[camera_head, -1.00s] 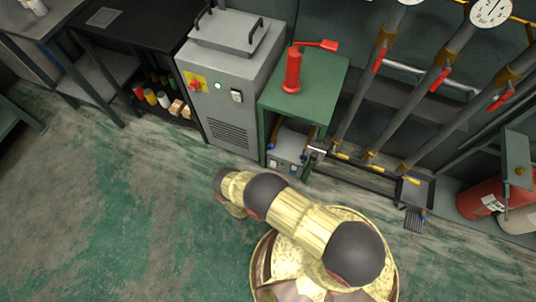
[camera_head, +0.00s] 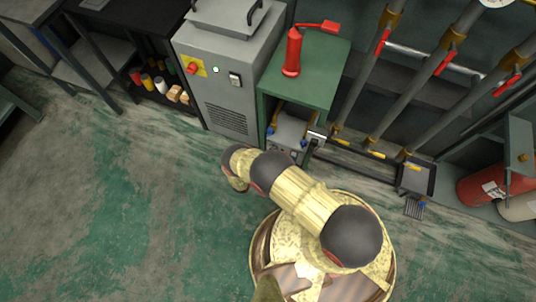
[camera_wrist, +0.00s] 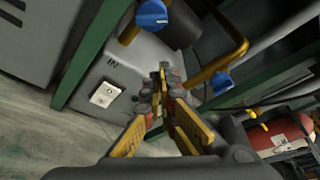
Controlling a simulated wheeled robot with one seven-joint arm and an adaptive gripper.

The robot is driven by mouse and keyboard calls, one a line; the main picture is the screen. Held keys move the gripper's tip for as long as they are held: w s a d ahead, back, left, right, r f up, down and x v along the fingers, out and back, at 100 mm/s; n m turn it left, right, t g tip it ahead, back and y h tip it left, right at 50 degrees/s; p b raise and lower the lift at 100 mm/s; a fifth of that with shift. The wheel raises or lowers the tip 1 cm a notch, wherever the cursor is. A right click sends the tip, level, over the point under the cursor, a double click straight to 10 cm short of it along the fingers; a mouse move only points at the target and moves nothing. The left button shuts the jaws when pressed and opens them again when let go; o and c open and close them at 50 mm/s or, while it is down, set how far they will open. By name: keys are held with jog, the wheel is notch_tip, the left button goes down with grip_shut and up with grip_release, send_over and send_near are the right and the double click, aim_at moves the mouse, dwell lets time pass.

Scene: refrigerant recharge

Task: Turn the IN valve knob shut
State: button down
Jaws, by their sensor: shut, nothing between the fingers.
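In the wrist view, a grey machine (camera_wrist: 70,88) bears the label IN. A blue knob (camera_wrist: 150,14) on a brass fitting is above that label, at the top edge; it appears to be the IN valve knob. A second blue knob (camera_wrist: 222,82) hangs from a curved brass pipe to the right. My gripper (camera_wrist: 162,80) is shut and empty, its tips below the first knob and left of the second, apparently touching neither. In the head view, the machine (camera_head: 289,128) sits inside a green cabinet; my gripper is hidden behind my arm there.
The green cabinet (camera_head: 318,75) has a red jack (camera_head: 292,52) on top. A grey unit (camera_head: 228,65) stands to its left and pipes with red levers (camera_head: 444,64) to its right. A white socket plate (camera_wrist: 105,95) is on the machine's face. Floor (camera_head: 130,210) at left is clear.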

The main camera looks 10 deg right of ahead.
aim_at(270, 133)
jog(key=w, duration=0.1)
jog(key=w+r+b, duration=0.1)
jog(key=w, duration=0.1)
jog(key=w+r, duration=0.1)
jog(key=shift+w+d+b, duration=0.2)
jog(key=shift+d+b, duration=0.2)
